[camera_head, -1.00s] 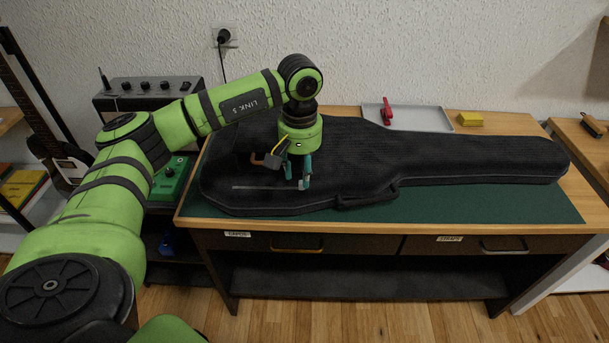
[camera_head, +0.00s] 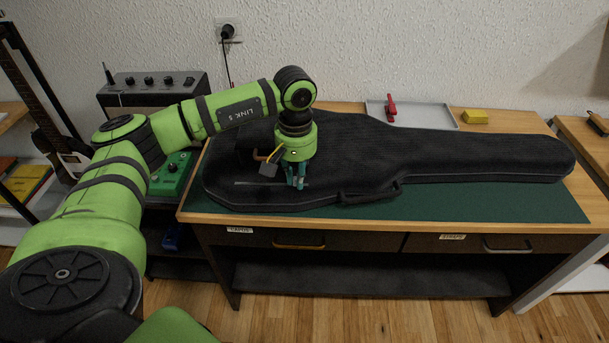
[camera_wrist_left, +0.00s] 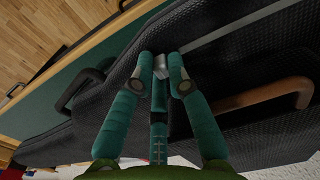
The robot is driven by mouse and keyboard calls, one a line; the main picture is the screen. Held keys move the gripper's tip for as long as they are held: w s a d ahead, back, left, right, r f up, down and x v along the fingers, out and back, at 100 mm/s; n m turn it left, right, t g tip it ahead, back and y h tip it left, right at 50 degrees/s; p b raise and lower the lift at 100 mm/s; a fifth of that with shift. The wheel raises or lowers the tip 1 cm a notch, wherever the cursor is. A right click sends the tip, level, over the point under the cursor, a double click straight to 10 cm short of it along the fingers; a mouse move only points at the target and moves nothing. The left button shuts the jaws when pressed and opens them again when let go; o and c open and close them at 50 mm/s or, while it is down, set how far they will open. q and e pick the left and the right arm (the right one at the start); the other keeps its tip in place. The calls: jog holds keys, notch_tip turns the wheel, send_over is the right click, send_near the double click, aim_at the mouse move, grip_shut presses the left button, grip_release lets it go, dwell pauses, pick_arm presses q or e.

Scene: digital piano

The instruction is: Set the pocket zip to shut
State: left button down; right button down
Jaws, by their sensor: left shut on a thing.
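A black soft instrument case (camera_head: 450,155) lies flat on the bench. The pocket zip (camera_head: 258,184) shows as a thin grey line along the front of its wide end. In the left wrist view the zip (camera_wrist_left: 245,27) runs from the fingers to the upper right. My left gripper (camera_head: 297,187) points down at the right end of this line. It is shut on the small grey metal zip pull (camera_wrist_left: 161,66), which shows between the teal fingertips in the left wrist view. The fingers hide the pull in the head view. My right gripper is not in view.
A brown handle (camera_wrist_left: 265,95) stands up from the case close to the gripper. A dark side handle (camera_head: 370,195) is on the case's front edge. A grey tray (camera_head: 430,115) with a red object and a yellow block (camera_head: 475,117) lie behind. Green mat (camera_head: 490,207) is bare in front.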

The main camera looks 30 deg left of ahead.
pick_arm(q)
jog(key=shift+s+a, duration=0.65)
jog(key=shift+a, duration=0.35)
jog(key=c, duration=1.3)
grip_release()
jog(key=shift+o, duration=0.2)
jog(key=shift+r, duration=0.1)
notch_tip(320, 180, up, 12)
